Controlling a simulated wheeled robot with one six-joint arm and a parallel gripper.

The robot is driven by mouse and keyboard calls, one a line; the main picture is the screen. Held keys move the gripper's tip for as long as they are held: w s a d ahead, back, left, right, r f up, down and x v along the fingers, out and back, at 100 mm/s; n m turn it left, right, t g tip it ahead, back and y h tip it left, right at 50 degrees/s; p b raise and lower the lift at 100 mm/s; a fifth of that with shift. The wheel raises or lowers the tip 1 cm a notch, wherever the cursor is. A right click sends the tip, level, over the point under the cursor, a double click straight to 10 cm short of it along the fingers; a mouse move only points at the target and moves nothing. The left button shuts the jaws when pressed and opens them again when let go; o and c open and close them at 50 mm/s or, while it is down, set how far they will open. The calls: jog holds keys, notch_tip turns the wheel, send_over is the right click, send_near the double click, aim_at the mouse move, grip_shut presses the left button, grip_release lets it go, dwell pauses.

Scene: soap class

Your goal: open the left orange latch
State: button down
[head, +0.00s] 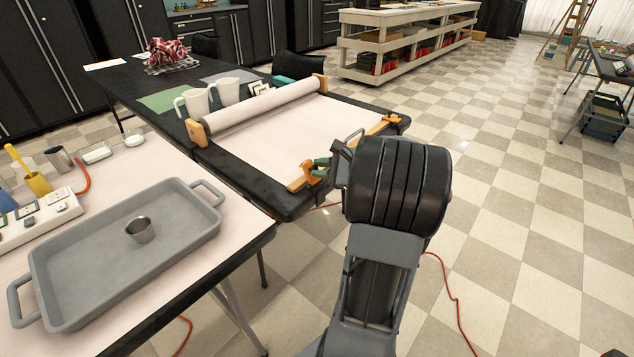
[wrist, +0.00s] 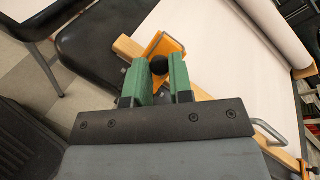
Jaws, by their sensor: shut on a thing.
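The left orange latch (head: 311,175) is at the near end of a wooden bar (head: 297,186) that lies across the white sheet. It also shows in the wrist view (wrist: 172,46), with a round black knob (wrist: 160,65) on it. My gripper (head: 322,162) has green fingers, one on each side of the knob in the wrist view (wrist: 159,72). It is shut on the latch at this knob. The fingers hide part of the latch. The other orange latch (head: 391,118) is at the far end of the bar.
The white sheet (head: 290,130) runs from a large roll (head: 265,104) on the black table. A metal loop handle (wrist: 270,130) stands by the bar. A nearer table holds a grey tray (head: 90,265) with a metal cup (head: 140,230). The floor at right is open.

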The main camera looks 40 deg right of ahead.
jog(key=s+t+y+b, duration=0.1)
jog(key=t+b, duration=0.1)
jog(key=f+n+t+y+b, duration=0.1)
jog(key=t+b, duration=0.1)
jog(key=b, duration=0.1)
jog(key=s+f+n+t+y+b, duration=0.1)
jog(key=t+b, duration=0.1)
jog(key=b, duration=0.1)
jog(key=shift+s+d, duration=0.25)
jog(key=shift+s, duration=0.1)
jog(key=shift+t+b, duration=0.3)
jog(key=shift+b, duration=0.05)
jog(key=c, duration=1)
grip_release()
jog(key=shift+s, duration=0.1)
jog(key=shift+f, duration=0.1)
